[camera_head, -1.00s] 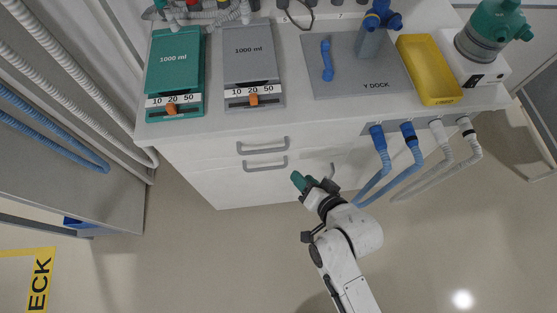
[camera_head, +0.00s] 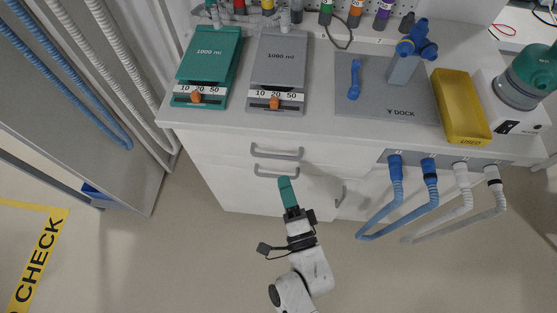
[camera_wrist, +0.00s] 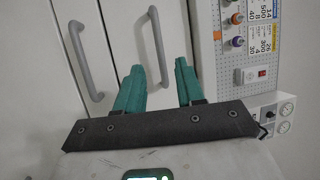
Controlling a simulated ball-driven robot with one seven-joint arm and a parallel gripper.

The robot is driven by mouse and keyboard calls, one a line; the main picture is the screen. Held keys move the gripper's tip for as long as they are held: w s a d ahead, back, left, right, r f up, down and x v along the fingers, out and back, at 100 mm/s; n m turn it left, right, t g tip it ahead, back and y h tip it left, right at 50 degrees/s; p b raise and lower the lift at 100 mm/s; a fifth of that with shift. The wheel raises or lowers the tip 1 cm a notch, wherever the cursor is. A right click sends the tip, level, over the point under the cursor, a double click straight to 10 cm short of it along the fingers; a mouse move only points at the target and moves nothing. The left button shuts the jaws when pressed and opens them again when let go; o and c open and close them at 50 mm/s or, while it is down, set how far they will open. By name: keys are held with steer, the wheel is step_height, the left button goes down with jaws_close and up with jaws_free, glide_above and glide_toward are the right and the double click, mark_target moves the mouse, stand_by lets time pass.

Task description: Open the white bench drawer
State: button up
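The white bench (camera_head: 215,160) has two grey bar handles on its front, an upper handle (camera_head: 276,153) and a lower handle (camera_head: 276,172). The drawer fronts look flush with the bench. In the head view my gripper (camera_head: 287,185) is just below the lower handle, its teal fingers overlapping in that view. In the wrist view the fingers (camera_wrist: 158,82) are apart with nothing between their tips. One handle (camera_wrist: 160,45) lies ahead of the gap between them, and the other handle (camera_wrist: 86,62) lies to the left. I cannot tell whether a finger touches a handle.
A vertical handle (camera_head: 341,193) is on the bench front to the right. Blue hoses (camera_head: 395,210) and pale hoses (camera_head: 465,210) hang further right. A panel with knobs (camera_wrist: 240,35) fills the wrist view's right side. The floor (camera_head: 180,250) left of my arm is clear.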

steer(key=p+x, duration=0.1)
steer(key=x, duration=0.6)
steer(key=shift+c, duration=0.2)
jaws_close()
stand_by(0.4)
